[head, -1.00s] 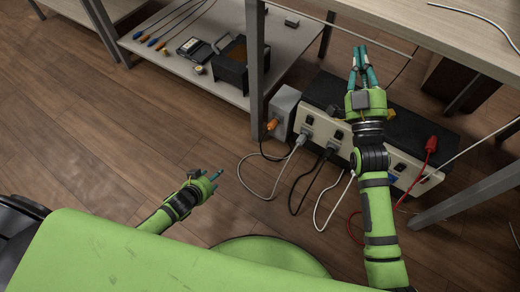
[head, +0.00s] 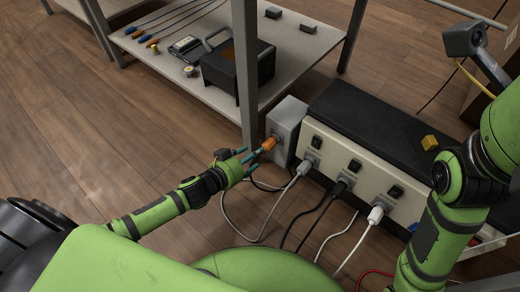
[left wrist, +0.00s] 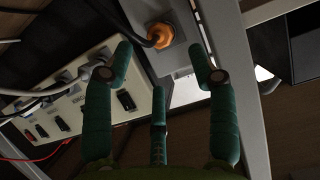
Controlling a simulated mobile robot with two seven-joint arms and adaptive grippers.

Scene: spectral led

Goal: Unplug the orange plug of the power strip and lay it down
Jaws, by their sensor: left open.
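The orange plug (head: 268,144) sits in the socket of the grey box (head: 288,127) at the left end of the power strip (head: 345,168). In the left wrist view the orange plug (left wrist: 160,36) is seated in its outlet, with a dark cord curving from it. My left gripper (head: 256,156) is open, its teal fingers just short of the plug. In the left wrist view its fingers (left wrist: 165,75) are spread, with the plug ahead between the two upper fingertips. My right arm shows at the right of the head view, but its fingers are outside the picture.
White, grey and black plugs (head: 375,214) with loose cords fill the strip's front. A low shelf (head: 150,48) holds a black bin (head: 238,68) and tools. The wood floor at left is clear.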

